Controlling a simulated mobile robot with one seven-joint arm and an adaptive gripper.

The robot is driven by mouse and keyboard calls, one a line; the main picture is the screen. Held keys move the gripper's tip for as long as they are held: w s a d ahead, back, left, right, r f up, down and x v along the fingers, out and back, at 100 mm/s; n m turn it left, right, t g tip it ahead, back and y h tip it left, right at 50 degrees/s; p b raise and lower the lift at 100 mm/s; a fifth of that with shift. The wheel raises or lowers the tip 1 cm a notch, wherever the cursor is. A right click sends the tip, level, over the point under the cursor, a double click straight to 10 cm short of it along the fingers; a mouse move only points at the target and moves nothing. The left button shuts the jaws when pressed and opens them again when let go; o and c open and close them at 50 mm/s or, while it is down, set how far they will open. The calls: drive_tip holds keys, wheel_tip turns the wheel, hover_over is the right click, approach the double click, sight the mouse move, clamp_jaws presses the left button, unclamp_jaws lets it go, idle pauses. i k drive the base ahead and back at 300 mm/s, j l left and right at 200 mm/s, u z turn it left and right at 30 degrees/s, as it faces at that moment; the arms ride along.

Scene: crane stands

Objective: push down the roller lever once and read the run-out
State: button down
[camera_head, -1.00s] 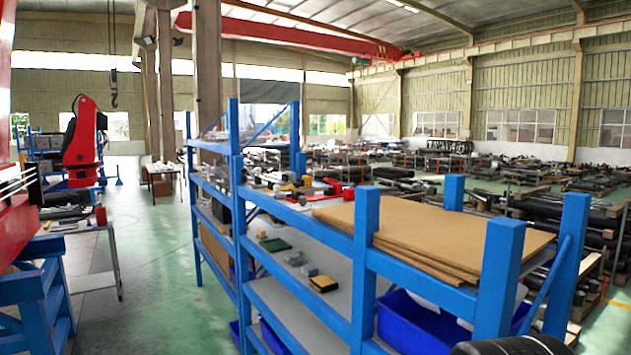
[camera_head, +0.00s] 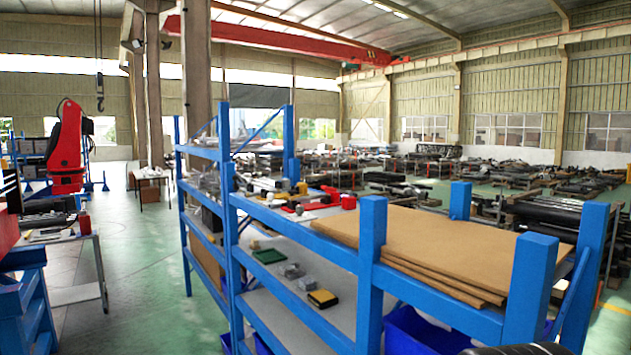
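I cannot make out a roller lever or a run-out reading anywhere in this view. My gripper is not in view. A dark rounded shape shows at the bottom right edge; I cannot tell what it is. A red machine (camera_head: 67,150) stands at the far left beside a grey work table, and no lever can be told on it.
A blue shelf rack (camera_head: 371,270) with brown boards (camera_head: 440,240) and small parts stands close in front. A grey table (camera_head: 84,292) and a blue stand (camera_head: 25,310) are at left. Green floor (camera_head: 140,250) is clear between them. Racks of dark bars fill the back right.

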sight(337, 190)
drive_tip(key=i+j+z, duration=0.15)
drive_tip(key=i+j, duration=0.2)
drive_tip(key=i+j+z, duration=0.15)
drive_tip(key=i+j, duration=0.25)
drive_tip(key=i+j+z, duration=0.2)
drive_tip(key=i+j, duration=0.25)
drive_tip(key=i+j+z, duration=0.15)
drive_tip(key=i+j, duration=0.25)
drive_tip(key=i+j+z, duration=0.15)
drive_tip(key=i+j, duration=0.15)
drive_tip(key=j, duration=0.3)
drive_tip(key=k+j+z, duration=0.2)
drive_tip(key=i+l+u, duration=0.2)
